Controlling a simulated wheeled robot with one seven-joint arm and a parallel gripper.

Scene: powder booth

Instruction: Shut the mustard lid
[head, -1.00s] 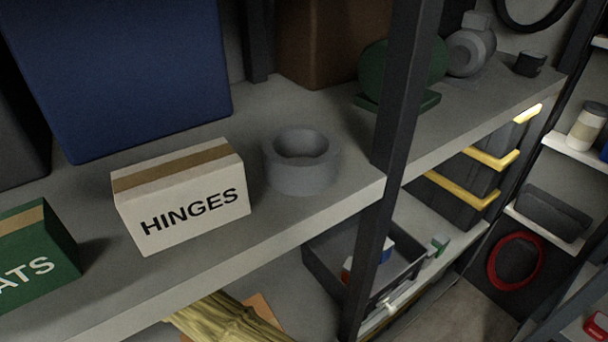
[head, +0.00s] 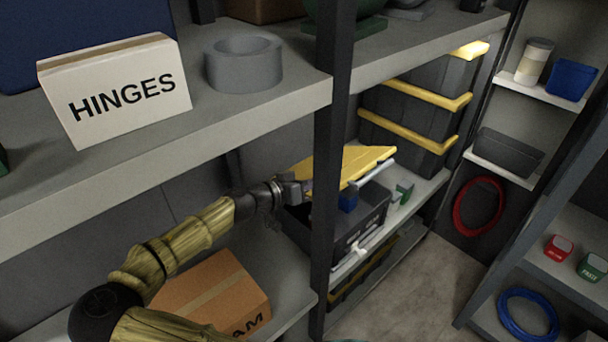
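The mustard lid (head: 345,167) is raised and tilted over a dark grey bin (head: 345,240) on the lower shelf. A pale bar lies along the lid's right edge. My gripper (head: 303,188) is at the lid's lower left edge, close to or touching it. Its fingers are small and dark here, so I cannot tell whether they are open or shut. A dark upright post hides part of the lid and bin.
The upright post (head: 330,130) stands right by my gripper. The upper shelf (head: 240,125) with the HINGES box (head: 115,88) and grey ring (head: 244,65) overhangs my arm. A cardboard box (head: 217,292) sits below my forearm. Yellow-rimmed bins (head: 420,100) stand behind the lid.

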